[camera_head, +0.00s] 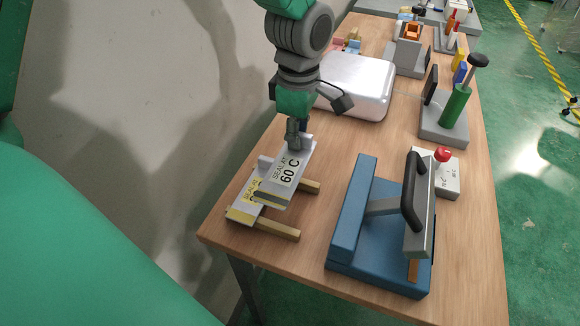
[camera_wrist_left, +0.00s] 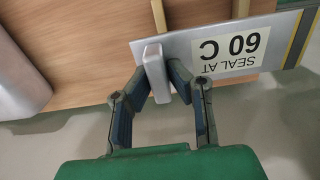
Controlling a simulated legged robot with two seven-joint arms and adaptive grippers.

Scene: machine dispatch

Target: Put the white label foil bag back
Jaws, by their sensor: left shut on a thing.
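The foil bag with the white label (camera_head: 287,172) is a flat silver piece printed "SEAL AT 60 C", with a yellow and dark stripe at its near end. My left gripper (camera_head: 297,138) is shut on its upright grey tab, seen between the fingers in the left wrist view (camera_wrist_left: 157,76). The bag is over the wooden rails (camera_head: 276,229); whether it touches them I cannot tell. A second foil bag with a yellow label (camera_head: 243,211) lies on the rails, partly hidden by the white-label bag. My right gripper is out of view.
A blue sealing press (camera_head: 352,215) with a black handle stands to the right. A control box (camera_head: 447,181) with a red knob is beside it.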

